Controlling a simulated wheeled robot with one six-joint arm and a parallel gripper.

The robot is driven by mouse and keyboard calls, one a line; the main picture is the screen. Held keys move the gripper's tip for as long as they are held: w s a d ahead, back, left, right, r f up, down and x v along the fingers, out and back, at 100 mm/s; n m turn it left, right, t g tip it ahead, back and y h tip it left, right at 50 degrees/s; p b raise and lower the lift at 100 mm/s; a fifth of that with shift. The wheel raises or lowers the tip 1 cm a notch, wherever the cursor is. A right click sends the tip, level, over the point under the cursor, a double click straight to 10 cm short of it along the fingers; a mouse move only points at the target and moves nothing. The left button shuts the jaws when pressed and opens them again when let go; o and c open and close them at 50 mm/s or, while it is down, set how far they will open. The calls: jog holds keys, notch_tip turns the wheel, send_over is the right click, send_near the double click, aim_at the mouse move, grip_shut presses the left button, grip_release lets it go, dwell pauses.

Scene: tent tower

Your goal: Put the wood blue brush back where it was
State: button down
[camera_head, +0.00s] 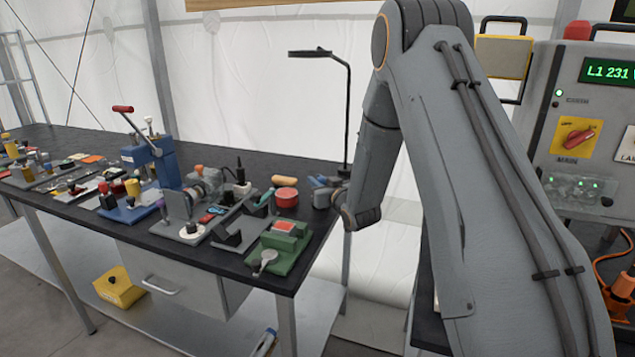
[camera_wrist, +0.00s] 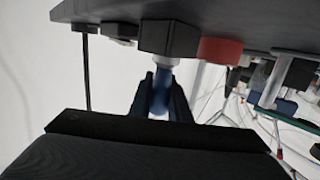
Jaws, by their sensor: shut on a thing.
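In the wrist view, where the bench appears at the top of the picture, my gripper (camera_wrist: 160,88) is shut on the blue brush (camera_wrist: 160,96), with one dark finger on each side of it. One end of the brush points at a dark block (camera_wrist: 168,38) on the bench. A pale grey part shows between the blue part and the block, and I cannot tell whether the brush touches the block or sits in it. In the head view, the block (camera_head: 323,199) is at the bench's right end, and my wrist hides most of the gripper.
A red round tin (camera_head: 286,197) stands left of the block. A black lamp (camera_head: 347,110) rises close behind it. A green fixture (camera_head: 280,246) sits at the front right corner of the crowded black bench (camera_head: 312,243). A control panel (camera_head: 585,130) stands at the far right.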

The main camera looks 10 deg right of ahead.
jog(key=c, duration=1.7)
grip_release()
jog(key=shift+f, duration=0.1)
jog(key=shift+o, duration=0.2)
jog(key=shift+r, duration=0.2)
jog(key=s+f+m+g+h+b, duration=0.1)
jog(key=s+g, duration=0.7)
jog(key=s, duration=1.4)
jog(key=s+a+f+m+g+h, duration=0.1)
jog(key=s+f+g, duration=0.3)
jog(key=s, duration=1.9)
jog(key=g+h, duration=0.1)
jog(key=g, duration=0.3)
jog(key=shift+a+b, duration=0.25)
jog(key=shift+b, duration=0.15)
jog(key=shift+f, duration=0.1)
